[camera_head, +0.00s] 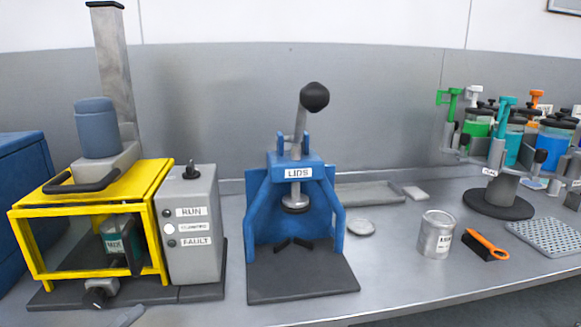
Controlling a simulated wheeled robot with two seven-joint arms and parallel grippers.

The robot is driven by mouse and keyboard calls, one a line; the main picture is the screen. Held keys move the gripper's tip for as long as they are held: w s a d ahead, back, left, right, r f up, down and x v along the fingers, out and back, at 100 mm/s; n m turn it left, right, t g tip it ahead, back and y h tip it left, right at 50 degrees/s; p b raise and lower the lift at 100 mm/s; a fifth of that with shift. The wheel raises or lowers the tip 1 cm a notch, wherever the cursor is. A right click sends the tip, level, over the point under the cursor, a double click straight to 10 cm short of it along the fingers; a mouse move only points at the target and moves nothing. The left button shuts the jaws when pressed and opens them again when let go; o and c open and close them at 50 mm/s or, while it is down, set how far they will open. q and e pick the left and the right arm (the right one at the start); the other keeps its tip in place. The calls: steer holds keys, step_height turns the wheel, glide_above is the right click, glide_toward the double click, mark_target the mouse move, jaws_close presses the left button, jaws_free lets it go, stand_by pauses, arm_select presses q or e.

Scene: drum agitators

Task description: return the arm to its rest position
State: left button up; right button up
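Neither of my arms nor grippers shows clearly in the head view. The bench holds a mixing machine with a yellow frame (92,192) at left, with a dark green container (118,240) inside it. A blue lid press (294,172) marked LIDS stands at the centre, its black-knobbed lever (301,130) raised. A grey metal can (435,236) with a label stands upright right of the press.
A grey control box (193,252) marked RUN and FAULT adjoins the yellow frame. An orange-handled brush (484,245), a perforated plate (546,236) and a carousel of coloured canisters (500,203) stand at right. A round lid (361,227) lies behind clear bench.

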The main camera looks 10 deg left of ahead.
arm_select(q)
steer(key=s+d+f+n+g+y, duration=0.35)
steer(key=s+f+n, duration=0.3)
steer(key=f, duration=0.35)
steer(key=s+d+f+n+g+y, duration=0.2)
steer(key=s+f+n+g+y, duration=0.3)
steer(key=f+n, duration=0.35)
steer(key=s+d+n+h, duration=0.1)
steer(key=d+n, duration=0.3)
steer(key=d, duration=0.7)
steer(key=shift+f+n+t, duration=0.25)
steer(key=shift+n+t, duration=0.15)
steer(key=shift+t, duration=0.05)
